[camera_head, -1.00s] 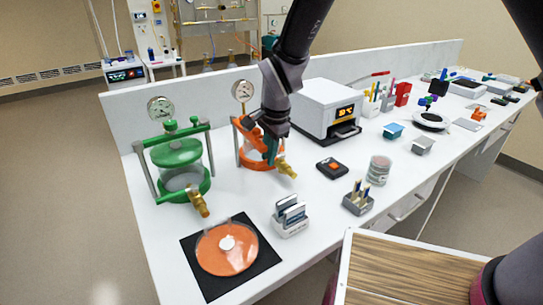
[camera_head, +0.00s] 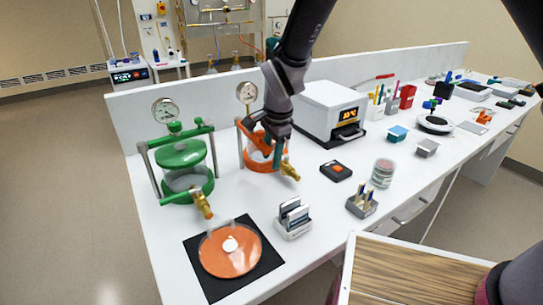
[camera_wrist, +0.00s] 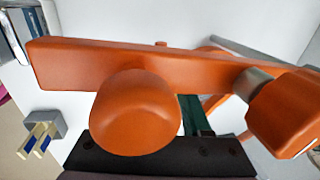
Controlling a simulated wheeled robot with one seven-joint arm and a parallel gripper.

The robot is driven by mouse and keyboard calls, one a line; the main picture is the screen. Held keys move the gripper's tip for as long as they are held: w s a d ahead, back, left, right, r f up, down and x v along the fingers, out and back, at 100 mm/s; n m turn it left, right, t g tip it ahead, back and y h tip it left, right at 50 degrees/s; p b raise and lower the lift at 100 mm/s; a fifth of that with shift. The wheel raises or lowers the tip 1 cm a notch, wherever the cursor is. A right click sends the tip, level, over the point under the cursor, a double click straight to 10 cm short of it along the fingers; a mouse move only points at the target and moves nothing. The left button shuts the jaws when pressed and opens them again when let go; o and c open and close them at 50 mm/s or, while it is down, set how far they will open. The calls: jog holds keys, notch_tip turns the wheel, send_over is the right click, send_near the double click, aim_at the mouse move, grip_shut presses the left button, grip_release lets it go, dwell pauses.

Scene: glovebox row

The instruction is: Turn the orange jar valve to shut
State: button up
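The orange jar (camera_head: 256,164) stands upright on the white bench, with a round gauge behind it. Its brass valve (camera_head: 290,171) sticks out at the front right, low on the jar; its handle's exact angle is too small to read. My gripper (camera_head: 277,158) points down over the jar's front right side, just left of the valve, and hides part of the jar. In the wrist view the jar's orange crossbar (camera_wrist: 200,70) and a round orange knob (camera_wrist: 135,112) fill the middle. A dark green finger (camera_wrist: 195,115) shows behind the knob; the finger gap is hidden.
A green jar (camera_head: 180,155) with its own brass valve (camera_head: 202,204) stands to the left. A white device (camera_head: 330,105) is behind right. A black-and-orange box (camera_head: 336,169), a card holder (camera_head: 293,218) and an orange disc on a black mat (camera_head: 230,250) lie in front.

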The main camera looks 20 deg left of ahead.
jog(key=shift+r, duration=0.1)
notch_tip(320, 180, up, 10)
jog(key=s+d, duration=0.1)
jog(key=shift+s+d+r, duration=0.15)
jog(key=shift+d+r, duration=0.05)
jog(key=shift+d, duration=0.15)
dwell(0.6)
jog(key=w+d+r+y, duration=0.1)
jog(key=w+d+r, duration=0.3)
jog(key=d, duration=0.5)
jog(key=w+d+r+n+t+y, duration=0.1)
jog(key=d+r, duration=0.6)
jog(key=d, duration=0.1)
jog(key=w+d+r, duration=0.3)
jog(key=d+r, duration=0.2)
jog(key=d, duration=0.4)
jog(key=s+d+r+t, duration=0.1)
jog(key=s+d+r, duration=0.1)
jog(key=d, duration=0.4)
jog(key=s+d+r+n+t+h, duration=0.1)
jog(key=s+d+r+t, duration=0.1)
jog(key=s+d, duration=0.3)
jog(key=s+d+r+n+t, duration=0.1)
jog(key=s+d, duration=0.2)
jog(key=d, duration=0.5)
jog(key=shift+s+d+r+t+h, duration=0.3)
jog(key=shift+s+r+t+h, duration=0.05)
jog(key=shift+r+t+h, duration=0.05)
